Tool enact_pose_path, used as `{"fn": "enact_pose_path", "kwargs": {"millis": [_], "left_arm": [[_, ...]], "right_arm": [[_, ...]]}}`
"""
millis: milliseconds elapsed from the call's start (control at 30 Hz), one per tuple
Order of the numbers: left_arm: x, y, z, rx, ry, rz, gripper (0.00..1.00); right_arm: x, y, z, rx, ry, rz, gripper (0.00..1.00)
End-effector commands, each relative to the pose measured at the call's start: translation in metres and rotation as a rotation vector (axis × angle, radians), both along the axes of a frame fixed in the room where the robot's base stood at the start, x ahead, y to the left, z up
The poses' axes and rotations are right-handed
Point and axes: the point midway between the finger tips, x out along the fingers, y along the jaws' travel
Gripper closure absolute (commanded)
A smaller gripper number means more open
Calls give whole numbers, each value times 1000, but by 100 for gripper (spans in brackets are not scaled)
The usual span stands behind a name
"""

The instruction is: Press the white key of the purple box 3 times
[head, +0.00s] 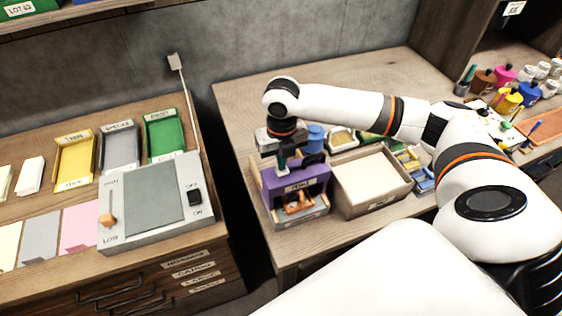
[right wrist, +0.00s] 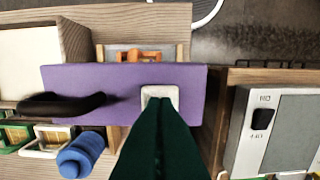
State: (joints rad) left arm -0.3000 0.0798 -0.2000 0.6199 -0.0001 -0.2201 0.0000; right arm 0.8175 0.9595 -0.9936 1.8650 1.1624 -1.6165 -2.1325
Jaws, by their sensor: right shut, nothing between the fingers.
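The purple box (head: 312,180) stands on the right-hand wooden bench, with a label on its front and a black handle (right wrist: 60,104) on top. Its white key (right wrist: 159,90) shows on the purple top in the right wrist view, and the head view hides it behind my gripper. My right gripper (head: 282,167) points down at the top of the box, left of the handle in the head view. Its dark green fingers (right wrist: 162,102) are shut and empty, and their tips overlap the key. I cannot tell whether they touch it. My left gripper is not in view.
A wooden tray (head: 407,184) stands right beside the box. A blue jar (right wrist: 82,157) and small trays are behind it. A grey panel (head: 185,228) with a slider and a black switch is on the left bench, across a gap.

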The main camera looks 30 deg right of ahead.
Motion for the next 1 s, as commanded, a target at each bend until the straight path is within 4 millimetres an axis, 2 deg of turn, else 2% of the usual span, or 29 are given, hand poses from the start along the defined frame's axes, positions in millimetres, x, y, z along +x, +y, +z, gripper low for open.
{"fn": "enact_pose_path", "kwargs": {"millis": [467, 800, 1000], "left_arm": [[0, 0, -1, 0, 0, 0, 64], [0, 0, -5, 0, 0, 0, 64], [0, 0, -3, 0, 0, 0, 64]], "right_arm": [[0, 0, -2, 0, 0, 0, 100], [0, 0, -13, 0, 2, 0, 100], [0, 0, -11, 0, 1, 0, 100]]}}
